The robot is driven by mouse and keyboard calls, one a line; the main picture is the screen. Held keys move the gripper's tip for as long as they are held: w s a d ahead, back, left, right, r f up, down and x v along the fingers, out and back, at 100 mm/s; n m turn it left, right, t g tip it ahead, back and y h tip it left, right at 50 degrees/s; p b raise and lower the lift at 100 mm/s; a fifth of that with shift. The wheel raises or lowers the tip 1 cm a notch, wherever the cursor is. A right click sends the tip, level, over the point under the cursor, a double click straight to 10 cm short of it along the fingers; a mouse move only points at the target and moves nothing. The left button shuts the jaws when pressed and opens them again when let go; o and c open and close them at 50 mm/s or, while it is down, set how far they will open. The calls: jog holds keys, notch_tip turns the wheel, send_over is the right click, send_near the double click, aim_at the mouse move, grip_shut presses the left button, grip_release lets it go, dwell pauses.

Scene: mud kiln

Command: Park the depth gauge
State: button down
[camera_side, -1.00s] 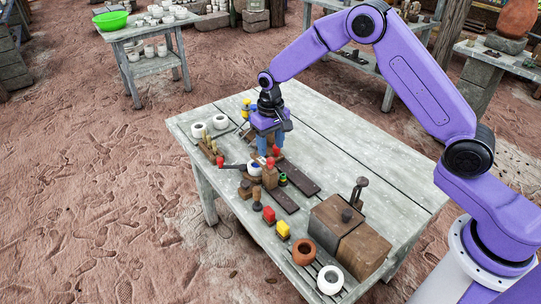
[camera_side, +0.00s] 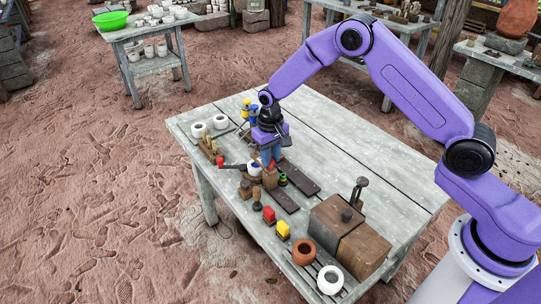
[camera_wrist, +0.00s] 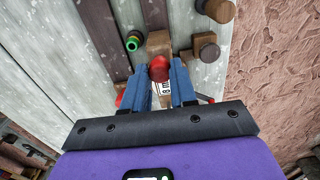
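A red-knobbed piece shows in the wrist view, with its round red knob (camera_wrist: 159,68) between my fingertips. A white printed label (camera_wrist: 162,88) lies below the knob; part of its lettering is hidden by my fingers. This may be the depth gauge; I cannot tell for sure. My gripper (camera_wrist: 160,75) points down, with one blue finger on either side of the piece. I cannot see whether the fingers touch it. In the side view my gripper (camera_side: 271,160) is low over the tool cluster, beside a wooden block (camera_side: 270,178).
A green-ringed black cylinder (camera_side: 283,180) stands close by. Dark flat strips (camera_side: 298,180) lie to the right. The table's right back is clear.

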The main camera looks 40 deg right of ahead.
jog(key=s, duration=1)
jog(key=shift+s, duration=0.3)
jog(key=c, duration=1)
grip_release()
jog(key=shift+s, duration=0.1)
jog(key=shift+o, duration=0.6)
notch_tip(320, 180, up, 17)
jog(key=shift+r, duration=0.2)
